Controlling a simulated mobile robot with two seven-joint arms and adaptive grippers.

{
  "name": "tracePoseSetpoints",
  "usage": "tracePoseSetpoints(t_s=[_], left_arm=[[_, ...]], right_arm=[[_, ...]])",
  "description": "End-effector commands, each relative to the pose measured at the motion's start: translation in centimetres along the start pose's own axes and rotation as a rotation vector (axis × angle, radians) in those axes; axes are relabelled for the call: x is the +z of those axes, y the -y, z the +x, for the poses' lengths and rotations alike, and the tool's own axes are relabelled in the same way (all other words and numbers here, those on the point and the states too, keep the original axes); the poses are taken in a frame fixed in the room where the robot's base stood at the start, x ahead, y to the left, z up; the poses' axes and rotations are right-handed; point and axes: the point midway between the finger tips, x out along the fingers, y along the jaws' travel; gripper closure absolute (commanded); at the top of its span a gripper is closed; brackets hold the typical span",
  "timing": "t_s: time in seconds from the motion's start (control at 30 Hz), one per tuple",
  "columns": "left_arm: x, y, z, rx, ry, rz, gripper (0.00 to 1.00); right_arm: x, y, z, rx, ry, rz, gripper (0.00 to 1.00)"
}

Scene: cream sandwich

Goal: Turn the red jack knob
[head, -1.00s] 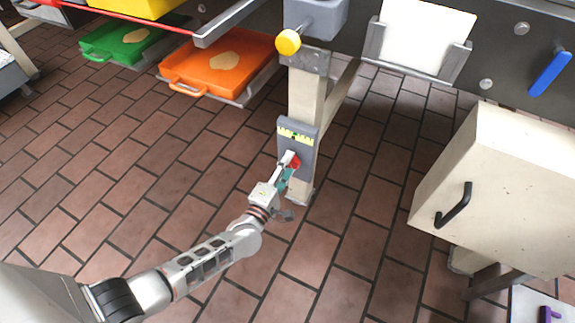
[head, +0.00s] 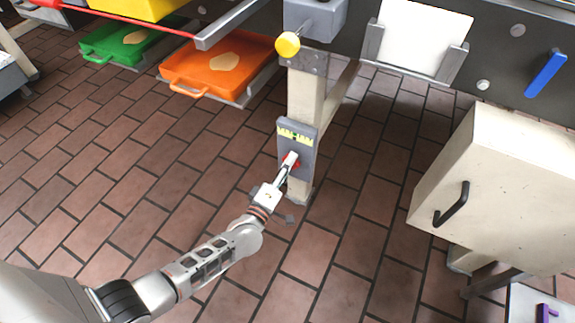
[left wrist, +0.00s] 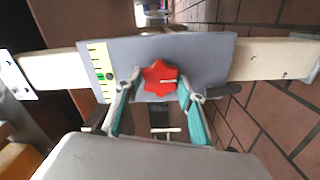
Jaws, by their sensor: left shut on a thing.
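The red jack knob (left wrist: 160,77) is star-shaped and sits on a grey plate (left wrist: 215,55) fixed to a cream post. In the head view the knob (head: 297,163) shows only in part behind my gripper, below the yellow scale (head: 295,135) on the plate. My left gripper (left wrist: 156,92) has its two teal-padded fingers on either side of the knob and is shut on it. In the head view the left gripper (head: 290,161) reaches up to the plate from the lower left. My right gripper is in neither view.
An orange tray (head: 190,84) and a green tray (head: 97,59) stand left of the post. A yellow knob (head: 288,43) sticks out above. A cream cabinet with a black handle (head: 452,204) stands at the right. The brick floor around the post is clear.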

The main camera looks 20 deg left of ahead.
Motion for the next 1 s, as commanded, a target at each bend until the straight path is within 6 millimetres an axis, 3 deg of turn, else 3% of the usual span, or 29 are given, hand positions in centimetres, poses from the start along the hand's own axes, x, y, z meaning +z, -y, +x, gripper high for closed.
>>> tracePoseSetpoints(t_s=[0.13,0.17,0.2,0.67,1.0], left_arm=[[0.1,-0.1,0.0,0.000,0.001,-0.001,0.83],[0.1,-0.1,0.0,0.000,0.001,-0.001,0.53],[0.1,-0.1,0.0,0.000,0.001,-0.001,0.44],[0.1,0.1,-0.7,-0.001,0.001,-0.001,0.44],[0.1,0.1,-6.8,-0.003,0.002,-0.002,0.44]], right_arm=[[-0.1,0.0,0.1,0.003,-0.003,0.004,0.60],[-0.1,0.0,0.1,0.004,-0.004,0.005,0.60],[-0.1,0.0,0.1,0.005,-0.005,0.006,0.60],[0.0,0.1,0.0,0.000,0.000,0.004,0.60],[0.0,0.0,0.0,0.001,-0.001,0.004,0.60]])
